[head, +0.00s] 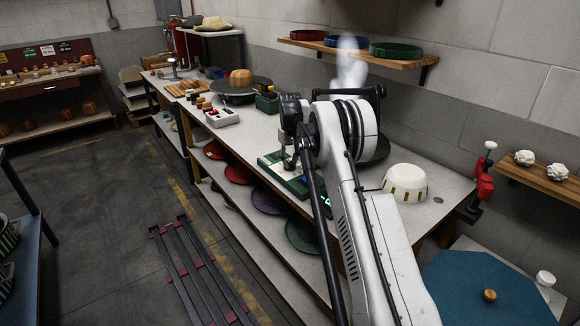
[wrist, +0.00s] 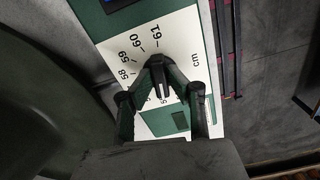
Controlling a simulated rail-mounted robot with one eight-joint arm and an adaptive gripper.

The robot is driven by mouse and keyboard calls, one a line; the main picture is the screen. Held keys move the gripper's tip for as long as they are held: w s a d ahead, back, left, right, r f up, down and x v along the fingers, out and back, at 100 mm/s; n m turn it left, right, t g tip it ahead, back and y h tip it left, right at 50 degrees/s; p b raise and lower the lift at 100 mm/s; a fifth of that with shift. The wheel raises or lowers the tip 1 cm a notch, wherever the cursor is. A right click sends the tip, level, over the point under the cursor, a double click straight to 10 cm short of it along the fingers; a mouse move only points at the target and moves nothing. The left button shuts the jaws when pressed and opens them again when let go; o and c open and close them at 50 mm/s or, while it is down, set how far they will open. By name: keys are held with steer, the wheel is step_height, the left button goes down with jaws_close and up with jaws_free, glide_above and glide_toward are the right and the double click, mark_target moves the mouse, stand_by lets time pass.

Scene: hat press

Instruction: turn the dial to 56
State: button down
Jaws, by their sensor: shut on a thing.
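The dial's white scale plate (wrist: 185,50) shows in the wrist view with printed marks 58, 59, 60 and 61 and the letters cm; lower marks are mostly hidden behind my fingers. My gripper (wrist: 161,84) is shut on the dial's dark knob (wrist: 158,66) at the middle of the scale. The fingers cover most of the knob, so I cannot tell which number it points to. In the head view the green and white device (head: 270,161) sits on the bench under my gripper (head: 290,166), partly hidden by my arm.
The long grey workbench (head: 243,138) runs along the wall. Coloured hats lie on the shelf below. A wall shelf (head: 350,54) hangs above.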

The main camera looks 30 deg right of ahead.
mark_target(290, 163)
steer(key=m+b, duration=0.1)
steer(key=m, duration=0.2)
steer(key=shift+f+m, duration=0.1)
steer(key=shift+m, duration=0.2)
steer(key=shift+m+b, duration=0.8)
steer(key=shift+m, duration=1)
steer(key=c, duration=1.7)
jaws_free()
step_height(290, 163, up, 12)
steer(key=shift+r, duration=0.15)
